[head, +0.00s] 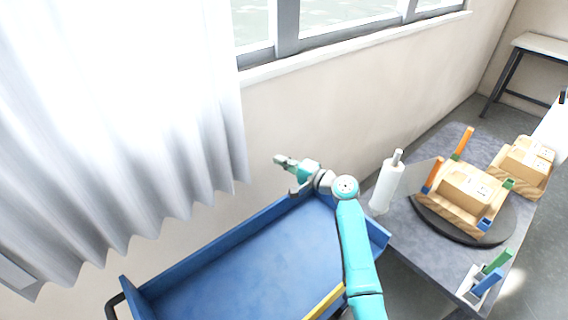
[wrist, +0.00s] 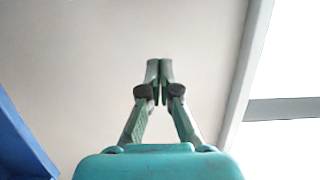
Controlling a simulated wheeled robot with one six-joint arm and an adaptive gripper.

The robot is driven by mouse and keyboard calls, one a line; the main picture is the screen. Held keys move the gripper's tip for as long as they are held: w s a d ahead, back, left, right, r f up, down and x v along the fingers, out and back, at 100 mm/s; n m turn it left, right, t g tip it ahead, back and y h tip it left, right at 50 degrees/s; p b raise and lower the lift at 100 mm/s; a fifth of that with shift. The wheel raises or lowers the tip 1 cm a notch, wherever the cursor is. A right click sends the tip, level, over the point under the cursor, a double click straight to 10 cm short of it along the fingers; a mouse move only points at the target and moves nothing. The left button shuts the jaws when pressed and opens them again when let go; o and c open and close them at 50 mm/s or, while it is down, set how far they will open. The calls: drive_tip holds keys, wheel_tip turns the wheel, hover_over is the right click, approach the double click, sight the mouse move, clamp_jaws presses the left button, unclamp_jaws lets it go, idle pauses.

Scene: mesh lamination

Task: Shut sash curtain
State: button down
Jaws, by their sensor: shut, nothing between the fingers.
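The white sash curtain (head: 115,125) hangs in folds at the left of the head view. It covers the left part of the window (head: 320,22), and the glass to its right is bare. My gripper (head: 281,160) is to the right of the curtain's right edge, apart from it, above the back rim of the blue cart. In the wrist view my gripper (wrist: 159,66) has its fingertips together with nothing between them. The wall is behind them, and the curtain does not show there.
A blue cart (head: 230,262) stands below my arm. To the right, a grey table (head: 440,235) bears a white roll (head: 387,186), wooden crates with boxes (head: 465,190) and coloured clips. The wall (head: 320,115) below the window sill is clear.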

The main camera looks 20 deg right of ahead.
drive_tip(key=w+a, duration=0.3)
drive_tip(key=a, duration=0.3)
drive_tip(key=shift+w+a, duration=0.3)
drive_tip(key=shift+a, duration=0.05)
